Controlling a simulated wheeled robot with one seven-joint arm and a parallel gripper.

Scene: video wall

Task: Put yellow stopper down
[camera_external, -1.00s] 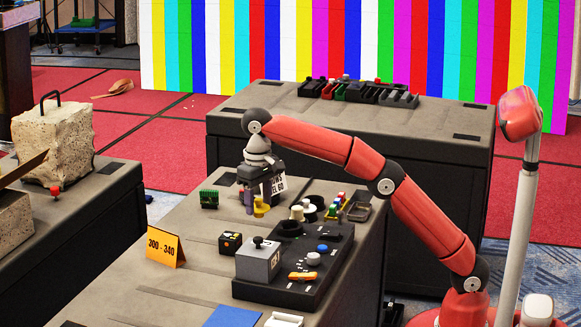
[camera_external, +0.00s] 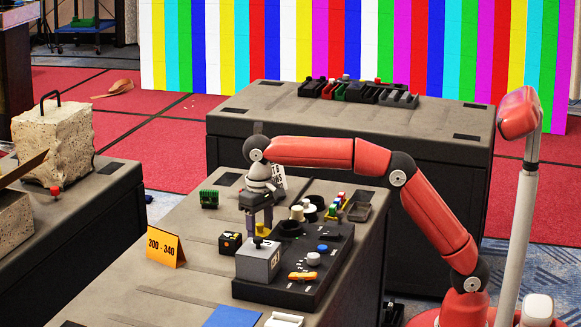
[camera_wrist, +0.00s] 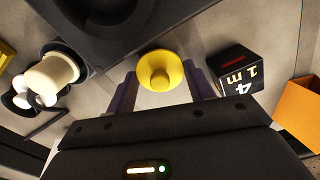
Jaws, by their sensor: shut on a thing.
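The yellow stopper (camera_external: 261,229) is a round flanged piece with a knob. It shows between the purple fingers of my gripper (camera_external: 259,231), just behind the grey box with a black knob (camera_external: 258,262). In the wrist view the stopper (camera_wrist: 161,70) sits between the tips of my gripper (camera_wrist: 159,75), which is shut on it. The fingers point down.
A small black cube (camera_external: 230,243) stands close left of the gripper, also in the wrist view (camera_wrist: 237,75). A black control panel (camera_external: 322,265) lies to the right. White and black stoppers (camera_external: 300,210) stand behind it. An orange sign (camera_external: 165,247) stands further left, with bare table around it.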

